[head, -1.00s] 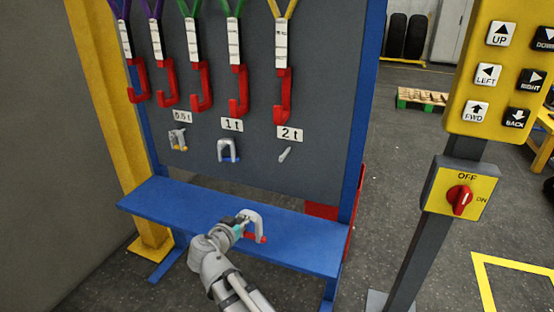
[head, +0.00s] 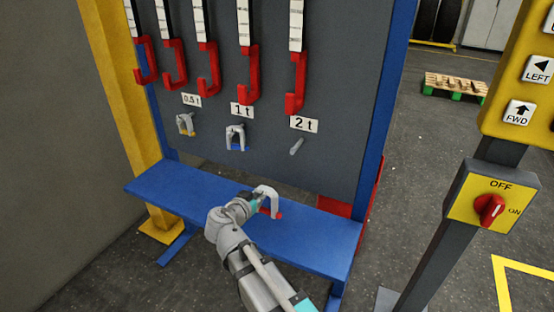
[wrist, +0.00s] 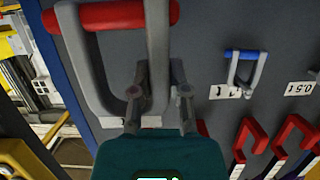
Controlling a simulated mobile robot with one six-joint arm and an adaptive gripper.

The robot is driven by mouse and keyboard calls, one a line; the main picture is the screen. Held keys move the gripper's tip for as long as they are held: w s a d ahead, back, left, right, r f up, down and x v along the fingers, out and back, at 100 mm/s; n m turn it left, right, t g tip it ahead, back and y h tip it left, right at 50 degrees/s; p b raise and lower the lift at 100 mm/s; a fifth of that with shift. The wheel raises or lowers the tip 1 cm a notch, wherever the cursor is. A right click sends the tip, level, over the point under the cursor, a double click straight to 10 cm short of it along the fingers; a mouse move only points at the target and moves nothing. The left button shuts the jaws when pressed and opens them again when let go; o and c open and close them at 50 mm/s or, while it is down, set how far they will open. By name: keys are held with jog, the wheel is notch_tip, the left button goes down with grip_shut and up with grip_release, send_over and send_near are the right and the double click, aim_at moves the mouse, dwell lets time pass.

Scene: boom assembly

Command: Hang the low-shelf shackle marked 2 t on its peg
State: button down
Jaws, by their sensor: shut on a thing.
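My gripper (head: 256,199) is shut on one leg of a large grey shackle with a red pin. The shackle (head: 268,193) is in front of the board, over the blue shelf (head: 180,192). Its bow is up and its red pin down; I cannot tell the gap to the shelf. In the wrist view the shackle (wrist: 80,60) fills the upper left, one leg between my fingers (wrist: 158,90). A bare grey peg (head: 296,147) sticks out under the "2 t" sign (head: 303,124), above and right of the shackle. No marking on the shackle is readable.
A blue-pinned shackle (head: 236,136) hangs under the "1 t" sign (head: 242,110), and a yellow-pinned one (head: 185,123) under "0.5 t". Red hooks (head: 250,78) hang above the signs. A blue post (head: 385,110) edges the board; a switch post (head: 440,225) stands right.

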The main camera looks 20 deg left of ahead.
jog(key=shift+w+d+r, duration=0.15)
jog(key=w+d+r+m+h+p, duration=0.2)
jog(key=w+r+m+h+p, duration=0.1)
jog(key=r+p, duration=0.6)
jog(key=shift+w+d+r+g+h+p, duration=0.4)
jog(key=shift+w+p, duration=0.1)
jog(key=shift+w, duration=0.4)
jog(key=shift+w, duration=0.25)
jog(key=w+a+b+x, duration=0.1)
jog(key=a+b+x, duration=0.1)
jog(key=x, duration=0.8)
jog(key=shift+w+r, duration=0.2)
jog(key=shift+r, duration=0.05)
dwell(1.7)
jog(key=shift+b, duration=0.3)
